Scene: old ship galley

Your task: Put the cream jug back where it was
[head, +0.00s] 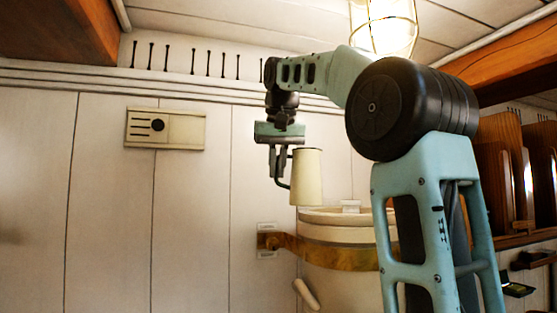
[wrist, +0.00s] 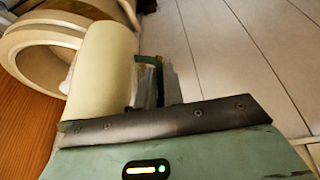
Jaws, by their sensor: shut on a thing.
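The cream jug (head: 307,180) is a tall cream-coloured vessel with a dark green handle on its left side. It hangs in the air, roughly upright, in front of the wall and above the left rim of a round cream container. My gripper (head: 279,168) points down and is shut on the jug's handle. In the wrist view the jug (wrist: 103,70) stands beside my fingers (wrist: 152,85), with part of the green handle showing at them. The jug's inside is hidden in both views.
The round cream container (head: 325,229) is held to the wall by a brass strap (head: 336,254). A wall box (head: 165,129) is at upper left, and a caged lamp (head: 384,25) hangs above my arm. Wooden racks (head: 500,185) stand at right.

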